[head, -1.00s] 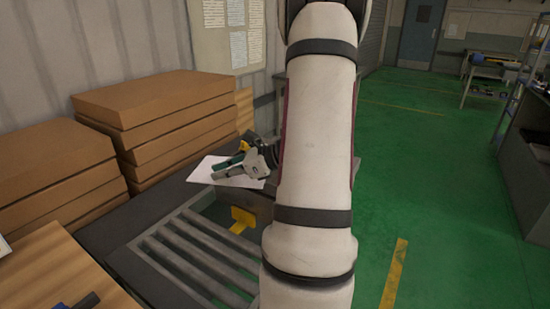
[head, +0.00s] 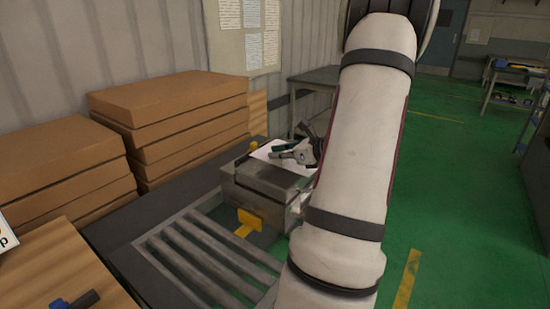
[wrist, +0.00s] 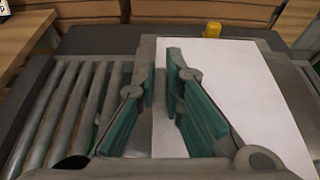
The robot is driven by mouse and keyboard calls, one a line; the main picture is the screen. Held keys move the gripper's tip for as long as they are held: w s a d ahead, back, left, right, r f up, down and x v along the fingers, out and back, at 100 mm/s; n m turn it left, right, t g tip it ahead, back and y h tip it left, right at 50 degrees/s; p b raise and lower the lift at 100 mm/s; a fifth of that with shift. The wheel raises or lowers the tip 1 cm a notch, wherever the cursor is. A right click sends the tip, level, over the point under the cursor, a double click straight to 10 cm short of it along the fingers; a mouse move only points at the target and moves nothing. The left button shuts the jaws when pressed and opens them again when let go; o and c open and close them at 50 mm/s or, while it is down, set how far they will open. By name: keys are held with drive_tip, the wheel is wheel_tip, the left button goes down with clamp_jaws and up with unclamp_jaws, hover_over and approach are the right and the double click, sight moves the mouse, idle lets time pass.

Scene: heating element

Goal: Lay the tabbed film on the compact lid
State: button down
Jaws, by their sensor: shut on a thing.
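The film is a plain white sheet (wrist: 245,95), also in the head view (head: 268,151). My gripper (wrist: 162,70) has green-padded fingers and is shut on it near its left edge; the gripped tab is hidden. In the head view my gripper (head: 285,151) is over the rear of a grey metal box, whose top I take as the compact lid (head: 268,180). The sheet lies over the rear part of this top, leaving the front bare. In the wrist view grey lid (wrist: 144,52) shows left of the sheet. I cannot tell whether the sheet touches it.
A yellow knob (wrist: 212,29) stands behind the box and a yellow lever (head: 250,222) at its front. A slatted roller rack (head: 200,262) is in front. Stacked brown boards (head: 170,110) stand at left. Green floor (head: 450,200) is clear at right.

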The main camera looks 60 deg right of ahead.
drive_tip(key=w+d, duration=0.3)
drive_tip(key=d, duration=0.1)
drive_tip(key=shift+w+f, duration=0.25)
drive_tip(key=shift+w, duration=0.1)
drive_tip(key=shift+f, duration=1.75)
drive_tip(key=shift+f, duration=0.1)
drive_tip(key=shift+f, duration=0.1)
drive_tip(key=c, duration=1.8)
unclamp_jaws()
drive_tip(key=shift+o, duration=0.5)
